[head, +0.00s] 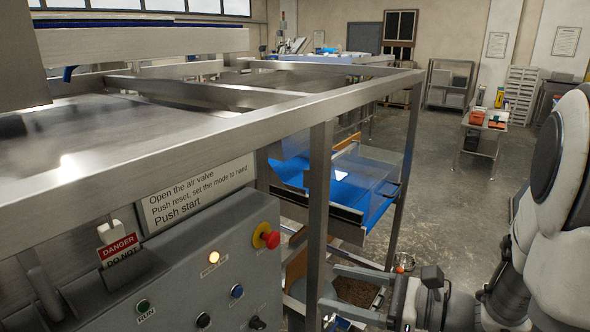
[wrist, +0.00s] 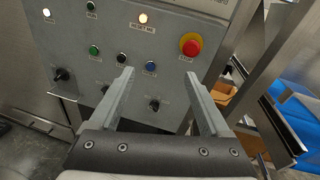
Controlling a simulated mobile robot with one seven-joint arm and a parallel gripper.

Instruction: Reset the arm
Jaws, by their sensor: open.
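My gripper (wrist: 163,100) is open and empty in the wrist view. Its two grey fingers point toward the grey control panel (wrist: 170,30), apart from each other with nothing between them. The control panel (head: 190,270) carries a red stop button on a yellow base (head: 267,236), a lit amber lamp (head: 214,257), a green button (head: 142,306), a blue button (head: 237,291) and black knobs.
A steel frame (head: 322,190) with a post stands right of the panel. A blue conveyor (head: 350,190) lies behind it. A red danger tag (head: 118,247) hangs on the panel's left. A small table (head: 484,124) stands far right, with open floor (head: 440,190) before it.

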